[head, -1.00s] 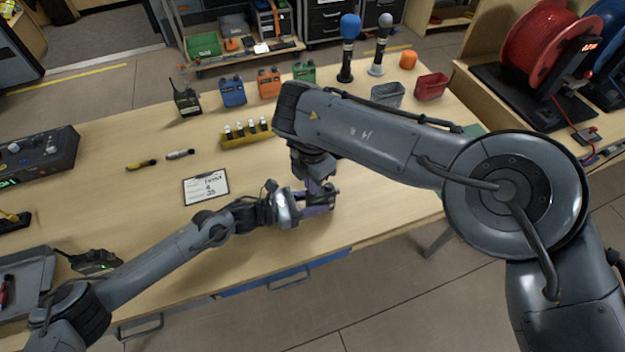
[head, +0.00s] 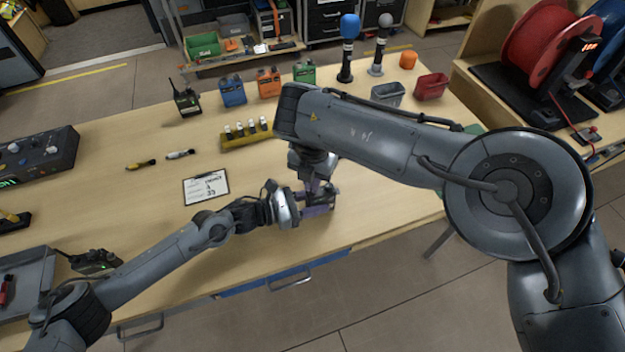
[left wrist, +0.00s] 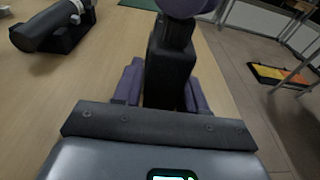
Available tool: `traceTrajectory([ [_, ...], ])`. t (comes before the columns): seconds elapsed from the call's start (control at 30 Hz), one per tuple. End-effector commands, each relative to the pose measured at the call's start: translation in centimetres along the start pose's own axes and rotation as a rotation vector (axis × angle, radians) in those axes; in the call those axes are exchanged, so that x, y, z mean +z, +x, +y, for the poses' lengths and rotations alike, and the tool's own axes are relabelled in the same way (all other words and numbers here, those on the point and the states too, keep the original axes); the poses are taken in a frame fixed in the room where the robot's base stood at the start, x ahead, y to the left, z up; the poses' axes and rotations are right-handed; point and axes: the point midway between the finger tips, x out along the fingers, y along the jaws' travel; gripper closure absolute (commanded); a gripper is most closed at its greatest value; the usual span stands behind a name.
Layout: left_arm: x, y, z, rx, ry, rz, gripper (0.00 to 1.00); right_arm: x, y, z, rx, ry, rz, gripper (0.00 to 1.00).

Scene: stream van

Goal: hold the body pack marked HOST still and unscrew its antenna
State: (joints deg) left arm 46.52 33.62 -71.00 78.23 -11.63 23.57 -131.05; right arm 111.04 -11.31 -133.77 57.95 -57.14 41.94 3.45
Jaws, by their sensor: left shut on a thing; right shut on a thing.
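A dark body pack (left wrist: 168,75) stands between the purple fingers of my left gripper (left wrist: 160,95) in the left wrist view. In the head view, my left gripper (head: 316,210) is shut on this pack (head: 331,195) low over the front part of the table. My right gripper (head: 318,187) comes down from above and is shut at the pack's top end. Its purple fingers (left wrist: 185,7) show at the top edge of the left wrist view. The antenna is hidden in or behind these fingers. I cannot read the pack's marking.
A clipboard (head: 206,187) lies left of the grippers. A yellow rack (head: 247,138) with several small cells stands behind. Blue (head: 232,92), orange (head: 269,84) and green (head: 304,72) packs stand at the back. A dark cylinder on a stand (left wrist: 50,28) is nearby. The table's front edge is close.

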Motion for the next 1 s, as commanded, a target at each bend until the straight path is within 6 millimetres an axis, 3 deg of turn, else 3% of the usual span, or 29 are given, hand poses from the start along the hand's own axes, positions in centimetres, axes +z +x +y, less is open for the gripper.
traceTrajectory([
  [0.2,-0.02,-0.02,0.02,0.000,0.000,0.000,0.93,0.01,-0.03,-0.03,-0.002,-0.208,-0.002,1.00],
  [0.6,-0.02,-0.02,0.03,0.001,0.000,0.000,0.93,0.01,-0.03,-0.02,-0.001,-0.260,-0.001,1.00],
  [1.0,-0.02,-0.02,0.03,0.001,0.000,0.000,0.93,0.03,-0.03,-0.05,-0.001,-0.586,0.000,1.00],
])
